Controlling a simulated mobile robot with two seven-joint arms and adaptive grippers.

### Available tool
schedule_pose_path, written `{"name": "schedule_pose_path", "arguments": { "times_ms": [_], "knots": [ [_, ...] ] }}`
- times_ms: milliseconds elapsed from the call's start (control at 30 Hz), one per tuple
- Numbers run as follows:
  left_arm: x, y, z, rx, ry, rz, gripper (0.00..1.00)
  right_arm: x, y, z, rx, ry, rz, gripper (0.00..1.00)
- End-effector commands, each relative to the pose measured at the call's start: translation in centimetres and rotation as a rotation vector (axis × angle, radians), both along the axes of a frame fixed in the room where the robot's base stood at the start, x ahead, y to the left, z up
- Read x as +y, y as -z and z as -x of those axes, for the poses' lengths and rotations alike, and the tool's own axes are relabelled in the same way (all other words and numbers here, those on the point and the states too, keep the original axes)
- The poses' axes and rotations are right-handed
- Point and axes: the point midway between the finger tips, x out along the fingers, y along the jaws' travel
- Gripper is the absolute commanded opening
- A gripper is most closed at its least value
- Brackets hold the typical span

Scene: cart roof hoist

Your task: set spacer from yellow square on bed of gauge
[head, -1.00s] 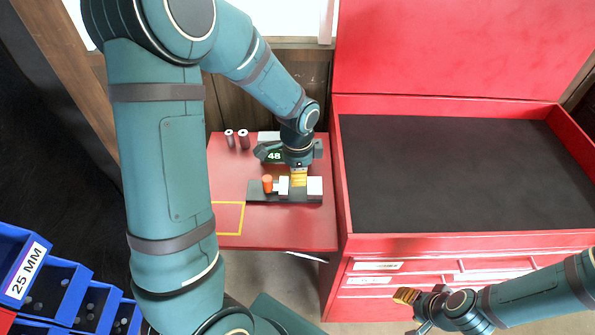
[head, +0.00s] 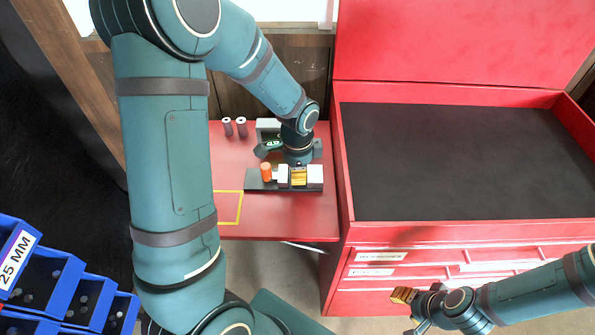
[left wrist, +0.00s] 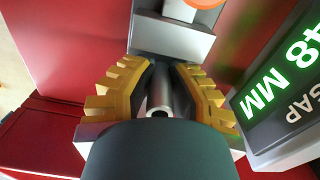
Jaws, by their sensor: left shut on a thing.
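The gauge has a dark bed (head: 255,185), pale jaw blocks (head: 315,176) and an orange knob (head: 266,172). My left gripper (head: 299,177) has its yellow fingers down between the jaw blocks. In the left wrist view they are shut on a grey tubular spacer (left wrist: 158,92), whose hollow end shows. The spacer is hidden in the head view, and I cannot tell whether it touches the bed. A gauge block (left wrist: 170,38) stands just beyond it. The yellow square (head: 229,207) on the red table looks empty. My right gripper (head: 403,295) is far off by the drawers, its opening unclear.
The lit display (left wrist: 285,88) reads 48 MM gap. A red cabinet (head: 342,190) with a dark top stands on the right. Blue bins (head: 45,280) are at lower left.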

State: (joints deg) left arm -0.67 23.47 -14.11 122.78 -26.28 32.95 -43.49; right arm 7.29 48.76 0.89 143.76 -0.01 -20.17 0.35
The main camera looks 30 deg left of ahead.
Motion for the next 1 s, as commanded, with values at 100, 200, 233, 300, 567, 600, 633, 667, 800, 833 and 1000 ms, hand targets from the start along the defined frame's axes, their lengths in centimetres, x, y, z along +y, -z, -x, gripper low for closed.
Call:
{"name": "schedule_pose_path", "arguments": {
  "times_ms": [100,200,233,300,567,600,633,667,800,833,1000],
  "knots": [
    [0.01,0.13,0.0,0.0,0.0,0.0,0.0,0.0,0.09,-0.01,0.0,0.0,0.0,0.47],
    [0.01,0.27,0.0,0.0,0.0,0.0,0.0,0.0,0.19,-0.02,0.0,0.0,0.0,0.47],
    [0.01,0.32,0.0,0.0,0.0,0.0,0.0,0.0,0.22,-0.01,0.0,0.0,0.0,0.47],
    [0.01,0.41,0.0,0.0,0.0,0.0,0.0,-0.01,0.3,-0.01,0.0,0.0,0.0,0.47],
    [0.01,0.5,-0.01,0.0,0.0,0.0,0.0,0.0,0.34,-0.01,0.0,0.0,0.0,0.47],
    [0.01,0.49,-0.01,0.0,0.0,0.0,0.0,0.0,0.34,-0.01,0.0,0.0,0.0,0.47],
    [0.01,0.49,0.0,0.0,0.0,0.0,0.0,0.0,0.34,-0.01,0.0,0.0,0.0,0.47],
    [0.01,0.49,0.0,0.0,0.0,0.0,0.23,0.0,0.34,-0.01,0.0,0.0,0.0,0.47],
    [0.01,0.49,-0.01,0.0,0.0,0.0,0.46,0.0,0.34,-0.01,0.0,0.0,0.0,0.47],
    [0.01,0.49,-0.01,0.0,0.0,0.0,0.46,0.0,0.34,-0.01,0.0,0.0,0.0,0.47],
    [0.0,0.48,0.0,0.0,0.0,0.0,0.46,0.0,0.34,-0.01,0.0,0.0,0.0,0.47]
  ]
}}
